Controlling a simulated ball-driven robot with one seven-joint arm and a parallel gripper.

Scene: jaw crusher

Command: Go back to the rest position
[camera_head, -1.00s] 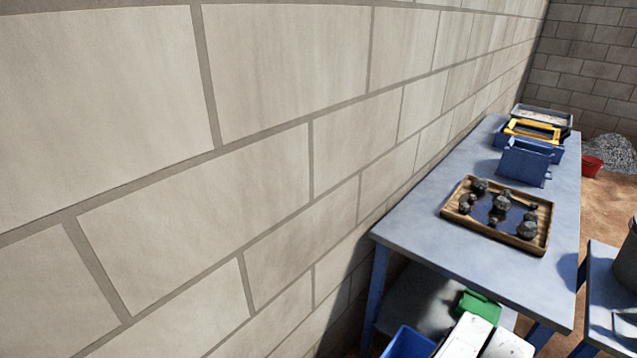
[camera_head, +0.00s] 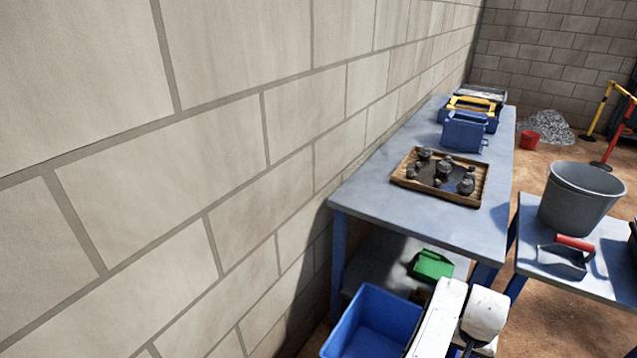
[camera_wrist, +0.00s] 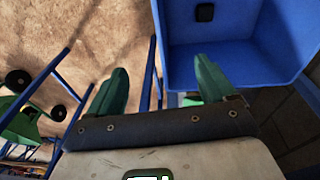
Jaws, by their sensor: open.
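My gripper (camera_wrist: 160,88) shows in the wrist view with its two green fingers spread wide apart and nothing between them. It points down past a blue bin (camera_wrist: 222,52), which lies beyond and to the right of the fingers. In the head view, white links of my arm show at the bottom, just right of the blue bin (camera_head: 372,322); the fingers cannot be made out there.
A blue-grey table (camera_head: 400,215) along the block wall (camera_head: 200,150) bears a wooden tray (camera_head: 440,199) of dark rocks and a blue jaw crusher (camera_head: 463,131). A side table holds a grey bucket (camera_head: 578,200) and a red-handled scoop (camera_head: 566,256). Brown floor (camera_head: 545,325) is open at lower right.

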